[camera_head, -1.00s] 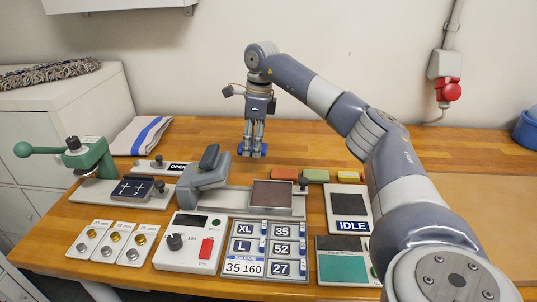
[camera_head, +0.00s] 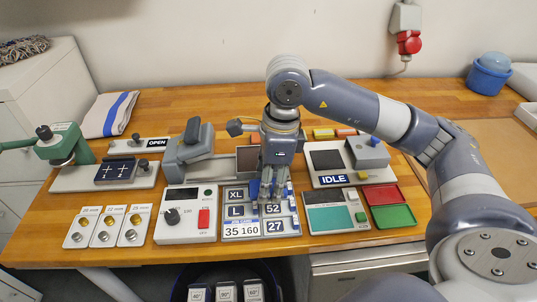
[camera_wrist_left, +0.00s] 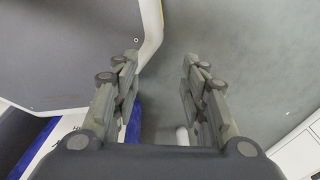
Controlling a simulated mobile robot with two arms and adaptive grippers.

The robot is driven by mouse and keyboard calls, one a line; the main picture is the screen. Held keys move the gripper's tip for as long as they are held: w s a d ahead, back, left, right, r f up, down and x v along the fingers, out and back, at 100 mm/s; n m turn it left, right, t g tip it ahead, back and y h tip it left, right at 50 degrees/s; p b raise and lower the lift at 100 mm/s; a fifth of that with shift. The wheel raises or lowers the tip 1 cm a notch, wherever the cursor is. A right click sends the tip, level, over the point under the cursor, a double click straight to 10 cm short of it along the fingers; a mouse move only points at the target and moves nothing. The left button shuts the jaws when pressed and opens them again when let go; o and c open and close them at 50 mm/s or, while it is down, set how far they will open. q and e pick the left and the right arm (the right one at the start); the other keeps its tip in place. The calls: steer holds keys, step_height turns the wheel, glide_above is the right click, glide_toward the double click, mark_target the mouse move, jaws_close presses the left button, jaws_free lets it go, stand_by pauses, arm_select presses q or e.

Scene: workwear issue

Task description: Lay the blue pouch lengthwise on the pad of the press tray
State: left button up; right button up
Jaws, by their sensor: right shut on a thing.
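The press tray has a brown pad (camera_head: 246,158) and a grey press head with a lever (camera_head: 190,150) at its left. My right gripper (camera_head: 272,198) covers the right part of the pad in the head view and points down in front of it, over the size board (camera_head: 240,230). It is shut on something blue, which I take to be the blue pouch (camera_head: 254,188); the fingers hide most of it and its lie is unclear. My left gripper (camera_wrist_left: 160,75) shows only in the left wrist view, open and empty, above grey floor.
A control box (camera_head: 186,215) with a red switch stands left of the size board. The IDLE unit (camera_head: 335,165) and red and green trays (camera_head: 390,203) are to the right. A green hand press (camera_head: 62,148) is at the left.

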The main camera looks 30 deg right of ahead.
steer(key=p, duration=0.5)
glide_above(256, 159)
steer(key=shift+s+f, duration=0.4)
steer(key=shift+f, duration=0.25)
steer(key=shift+w+d, duration=0.1)
steer(key=shift+w, duration=0.2)
steer(key=shift+w+f, duration=0.1)
steer(key=shift+f, duration=0.35)
step_height(256, 159, down, 2)
steer(key=shift+p, duration=0.8)
steer(key=shift+f, duration=0.4)
steer(key=shift+f, duration=0.1)
